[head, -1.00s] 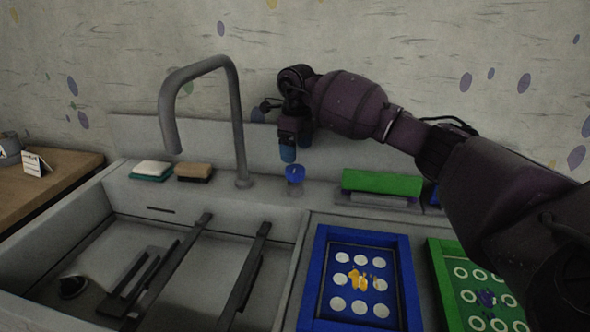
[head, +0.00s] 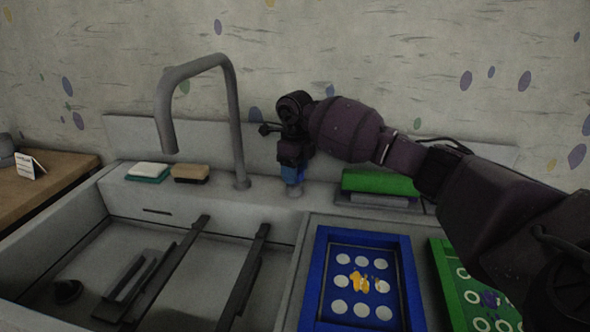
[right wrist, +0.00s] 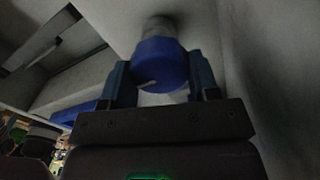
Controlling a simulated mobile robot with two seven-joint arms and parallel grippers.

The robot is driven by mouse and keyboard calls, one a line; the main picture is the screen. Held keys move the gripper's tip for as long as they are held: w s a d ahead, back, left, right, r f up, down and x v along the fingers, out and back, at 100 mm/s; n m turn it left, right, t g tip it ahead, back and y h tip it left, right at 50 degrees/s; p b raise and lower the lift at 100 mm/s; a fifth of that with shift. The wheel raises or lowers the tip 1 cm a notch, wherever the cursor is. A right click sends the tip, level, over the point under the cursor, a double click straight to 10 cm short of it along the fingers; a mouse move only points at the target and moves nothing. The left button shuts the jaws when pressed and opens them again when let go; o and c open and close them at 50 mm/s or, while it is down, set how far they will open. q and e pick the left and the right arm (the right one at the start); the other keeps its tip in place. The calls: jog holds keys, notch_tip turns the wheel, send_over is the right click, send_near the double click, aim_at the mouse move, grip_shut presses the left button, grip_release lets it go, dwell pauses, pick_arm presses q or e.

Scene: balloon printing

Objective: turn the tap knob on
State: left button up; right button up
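The tap knob is blue and round; the right wrist view shows it (right wrist: 160,65) between the two blue-tipped fingers of my right gripper (right wrist: 160,85). A small gap seems to show beside the knob, so the fingers look open around it. In the head view my right gripper (head: 292,172) points down at the knob's spot behind the sink, hiding most of the knob. The grey tap (head: 237,120) arches over the sink to the left. My left gripper is out of view.
The sink (head: 200,265) holds dark bars and a dark strainer-like piece (head: 67,290). Sponges (head: 190,173) lie left of the tap. A green-topped block (head: 380,182) stands right of the gripper. A blue frame (head: 405,270) and a green frame (head: 455,290) lie in front.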

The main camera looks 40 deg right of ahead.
jog(key=c, duration=0.4)
